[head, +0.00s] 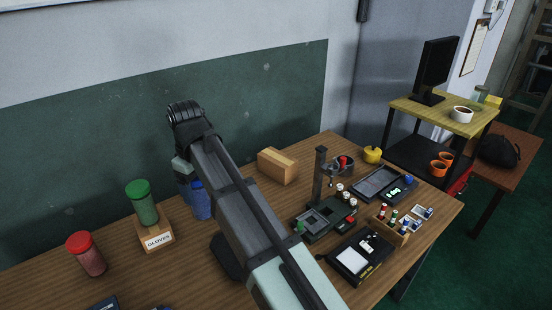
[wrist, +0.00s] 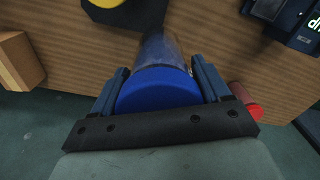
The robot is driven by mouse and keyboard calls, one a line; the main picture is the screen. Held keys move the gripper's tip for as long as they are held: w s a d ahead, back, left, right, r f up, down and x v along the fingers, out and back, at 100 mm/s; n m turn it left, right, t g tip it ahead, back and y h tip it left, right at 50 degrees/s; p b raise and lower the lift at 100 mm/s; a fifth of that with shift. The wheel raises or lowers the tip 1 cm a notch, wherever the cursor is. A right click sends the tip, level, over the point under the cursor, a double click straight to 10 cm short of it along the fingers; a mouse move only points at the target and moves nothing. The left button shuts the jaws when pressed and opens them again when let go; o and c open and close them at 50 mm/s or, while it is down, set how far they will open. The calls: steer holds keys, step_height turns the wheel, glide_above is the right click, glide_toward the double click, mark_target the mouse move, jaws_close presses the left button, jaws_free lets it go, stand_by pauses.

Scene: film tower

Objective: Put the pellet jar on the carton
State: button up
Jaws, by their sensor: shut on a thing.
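A blue-lidded jar (head: 201,201), taken as the pellet jar, stands upright left of my arm. In the wrist view its blue lid (wrist: 158,90) lies between the two fingers, with the clear body beyond. My gripper (wrist: 160,88) is shut on this jar. The arm partly hides it in the head view, and I cannot tell whether its base touches the table. The plain tan carton (head: 276,166) sits right of my arm near the wall; its bare top is clear. The wrist view shows a tan box (wrist: 18,62) at the left edge, apart from the jar.
A green-lidded jar (head: 143,203) stands on a box marked GLOVES (head: 158,236), close left of the held jar. A red-lidded jar (head: 87,254) is farther left. A small drill stand (head: 318,180), trays and small bottles fill the right of the wooden table (head: 190,275).

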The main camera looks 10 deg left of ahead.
steer(key=w+d+m, duration=0.1)
steer(key=w+d, duration=0.5)
steer(key=w, duration=0.4)
steer(key=w+d+m, duration=0.2)
steer(key=w+d, duration=0.3)
steer(key=w, duration=0.5)
steer(key=w+d+m, duration=0.1)
steer(key=w+d, duration=0.5)
steer(key=w, duration=0.3)
steer(key=w+r+n, duration=0.2)
steer(key=w+n, duration=0.1)
steer(key=w, duration=1)
step_height(320, 180, down, 10)
steer(key=a+n, duration=0.1)
steer(key=n, duration=0.1)
steer(key=shift+w+n, duration=0.2)
steer(key=shift+n, duration=0.2)
steer(key=shift+a+f, duration=0.1)
steer(key=o, duration=1.3)
steer(key=shift+c, duration=0.2)
